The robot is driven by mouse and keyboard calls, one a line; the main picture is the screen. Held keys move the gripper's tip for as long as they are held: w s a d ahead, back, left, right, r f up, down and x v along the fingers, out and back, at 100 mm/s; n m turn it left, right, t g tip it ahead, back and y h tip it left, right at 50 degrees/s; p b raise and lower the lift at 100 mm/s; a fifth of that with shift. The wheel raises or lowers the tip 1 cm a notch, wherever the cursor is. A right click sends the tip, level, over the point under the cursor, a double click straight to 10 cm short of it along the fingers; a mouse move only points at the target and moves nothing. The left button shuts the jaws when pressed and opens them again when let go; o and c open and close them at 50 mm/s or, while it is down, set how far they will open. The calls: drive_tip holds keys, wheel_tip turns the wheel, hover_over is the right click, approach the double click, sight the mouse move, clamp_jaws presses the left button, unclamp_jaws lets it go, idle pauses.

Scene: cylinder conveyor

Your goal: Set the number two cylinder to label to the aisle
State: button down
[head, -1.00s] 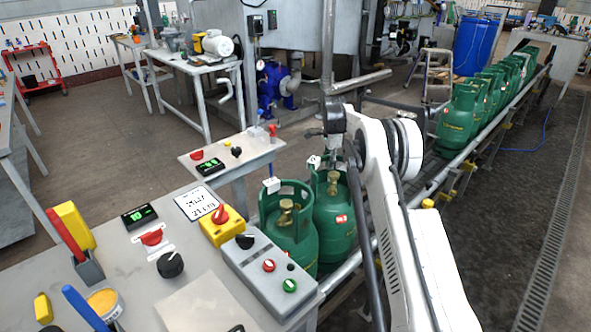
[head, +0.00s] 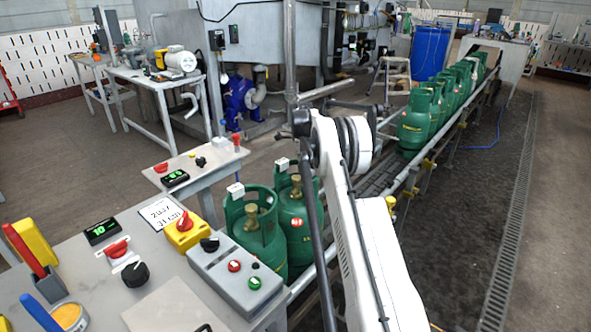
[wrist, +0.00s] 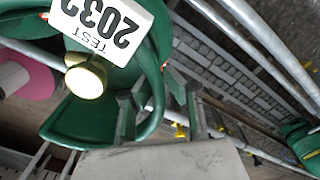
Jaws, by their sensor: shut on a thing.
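Two green gas cylinders stand side by side by the control table: a nearer one (head: 256,240) and a second one (head: 298,222) just behind it to the right. Each has a brass valve inside its collar and a small white tag on the collar rim. In the wrist view, one green cylinder's collar (wrist: 75,122) fills the left, with its brass valve and a white label (wrist: 106,24) reading "TEST 2032". My gripper (wrist: 160,110) is shut on that collar's rim. I cannot tell surely which of the two it holds; my arm hides the contact in the head view.
A row of several green cylinders (head: 418,125) stands along the conveyor (head: 385,190) at the back right. The control table (head: 135,225) with knobs and buttons is at the left front. The dark aisle floor (head: 440,240) right of the conveyor is clear.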

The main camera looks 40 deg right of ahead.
drive_tip(key=shift+s, duration=0.1)
drive_tip(key=c, duration=1.9)
unclamp_jaws()
drive_tip(key=shift+d, duration=0.1)
drive_tip(key=shift+o, duration=0.2)
drive_tip(key=shift+r, duration=0.15)
wheel_tip(320, 180, up, 12)
drive_tip(key=shift+f, duration=0.1)
